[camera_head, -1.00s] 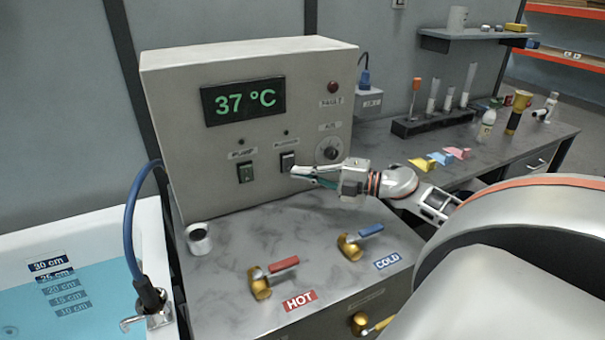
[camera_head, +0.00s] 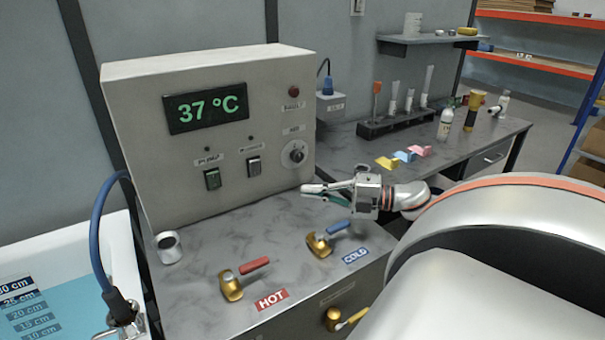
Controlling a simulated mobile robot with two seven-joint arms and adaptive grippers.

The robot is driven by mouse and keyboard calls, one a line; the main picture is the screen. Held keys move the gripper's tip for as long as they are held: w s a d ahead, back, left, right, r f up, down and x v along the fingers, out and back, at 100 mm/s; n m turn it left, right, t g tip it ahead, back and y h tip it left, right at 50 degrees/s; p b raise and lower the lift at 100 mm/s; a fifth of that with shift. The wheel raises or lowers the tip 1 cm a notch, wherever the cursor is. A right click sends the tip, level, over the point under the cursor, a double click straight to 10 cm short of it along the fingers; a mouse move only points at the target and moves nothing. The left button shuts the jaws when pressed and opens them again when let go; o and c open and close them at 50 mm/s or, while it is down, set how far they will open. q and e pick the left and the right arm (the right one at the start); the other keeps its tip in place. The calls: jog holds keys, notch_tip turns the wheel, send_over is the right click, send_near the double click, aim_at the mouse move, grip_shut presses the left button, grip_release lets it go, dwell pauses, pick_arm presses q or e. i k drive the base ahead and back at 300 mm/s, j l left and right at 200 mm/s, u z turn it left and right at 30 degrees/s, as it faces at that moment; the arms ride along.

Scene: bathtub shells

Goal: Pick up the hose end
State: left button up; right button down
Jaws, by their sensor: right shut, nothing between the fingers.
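The blue hose (camera_head: 97,230) arches at the left, from beside the control box down to the tub's rim. Its dark end (camera_head: 120,307) sits in a metal fitting at the tub's right edge, near the bottom of the view. My right gripper (camera_head: 308,192) is shut and empty. It hangs above the grey counter, in front of the control box's lower right corner, well to the right of the hose end and apart from it. My left gripper is not in view.
The white tub (camera_head: 122,250) holds blue water. The control box (camera_head: 110,90) reads 37 °C. Red HOT (camera_head: 250,267) and blue COLD (camera_head: 337,227) valve levers and a small white cylinder (camera_head: 168,246) stand on the counter between gripper and hose. A rack (camera_head: 398,124) stands behind right.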

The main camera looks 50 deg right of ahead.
aim_at(116, 304)
jog(key=k+l, duration=0.7)
jog(key=k, duration=0.2)
